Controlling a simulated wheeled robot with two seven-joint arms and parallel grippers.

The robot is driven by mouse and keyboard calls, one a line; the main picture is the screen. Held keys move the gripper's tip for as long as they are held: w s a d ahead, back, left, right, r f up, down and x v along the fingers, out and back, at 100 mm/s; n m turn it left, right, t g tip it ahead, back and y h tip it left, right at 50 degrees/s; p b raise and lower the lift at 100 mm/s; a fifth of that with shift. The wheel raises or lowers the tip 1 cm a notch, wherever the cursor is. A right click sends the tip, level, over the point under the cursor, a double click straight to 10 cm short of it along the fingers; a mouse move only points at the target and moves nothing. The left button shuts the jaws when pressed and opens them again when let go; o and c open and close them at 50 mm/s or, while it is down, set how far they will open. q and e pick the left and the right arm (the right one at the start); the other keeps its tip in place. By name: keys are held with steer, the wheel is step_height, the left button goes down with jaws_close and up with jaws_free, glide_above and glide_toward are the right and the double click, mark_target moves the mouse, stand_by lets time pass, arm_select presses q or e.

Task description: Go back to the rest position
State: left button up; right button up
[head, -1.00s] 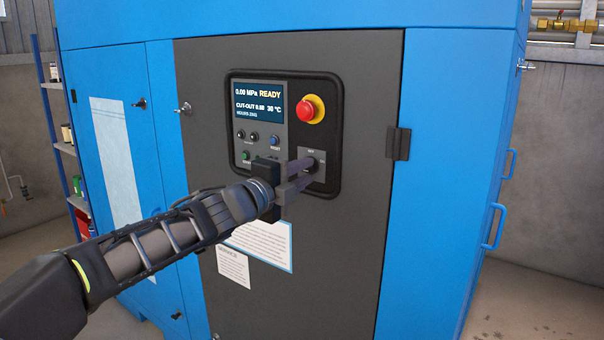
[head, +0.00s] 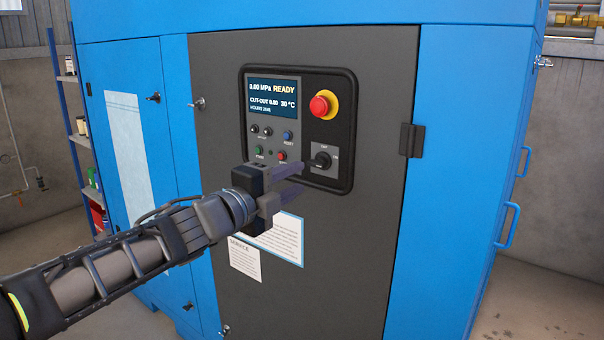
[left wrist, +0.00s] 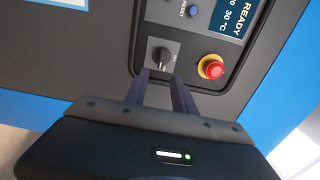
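My left gripper (head: 288,180) is in front of the compressor's dark door, just left of and below the black rotary switch (head: 321,160). Its two fingers are apart with nothing between them. In the left wrist view the gripper fingers (left wrist: 160,90) show spread below the rotary switch (left wrist: 160,57), with a gap to the panel. The control panel (head: 262,130) has a lit screen (head: 272,96) reading 0.00 MPa READY. A red emergency stop button (head: 321,105) on a yellow ring sits above the switch. My right gripper is not in view.
The blue compressor cabinet (head: 450,200) fills most of the view. Blue handles (head: 508,226) stick out on its right side. A door latch (head: 198,104) and a hinge (head: 411,140) edge the dark door. A shelf (head: 75,140) stands at the far left. Floor shows at the lower right.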

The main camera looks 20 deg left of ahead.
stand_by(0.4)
arm_select(q)
steer(key=w+d+f+n+g+y, duration=0.1)
steer(key=d+f+n+g, duration=0.1)
steer(key=f+n, duration=0.8)
steer(key=d+f+n+g+y, duration=0.1)
steer(key=d+f+n+g, duration=0.2)
steer(key=f, duration=1.3)
steer(key=s+d+f+n+g, duration=0.1)
steer(key=s+f+n, duration=0.3)
steer(key=f, duration=0.6)
steer(key=s+d+f+n+g, duration=0.2)
steer(key=s+f+n, duration=0.1)
steer(key=f, duration=0.6)
steer(key=s+d+f+n+g, duration=0.2)
steer(key=s+f+g, duration=0.2)
steer(key=s+f, duration=0.85)
steer(key=s+d+f+n+g, duration=0.2)
steer(key=s+f+g, duration=0.2)
steer(key=s+f, duration=0.8)
step_height(320, 180, up, 15)
steer(key=s+p, duration=0.2)
steer(key=p, duration=1)
steer(key=shift+s+r+y, duration=0.15)
steer(key=shift+y, duration=0.15)
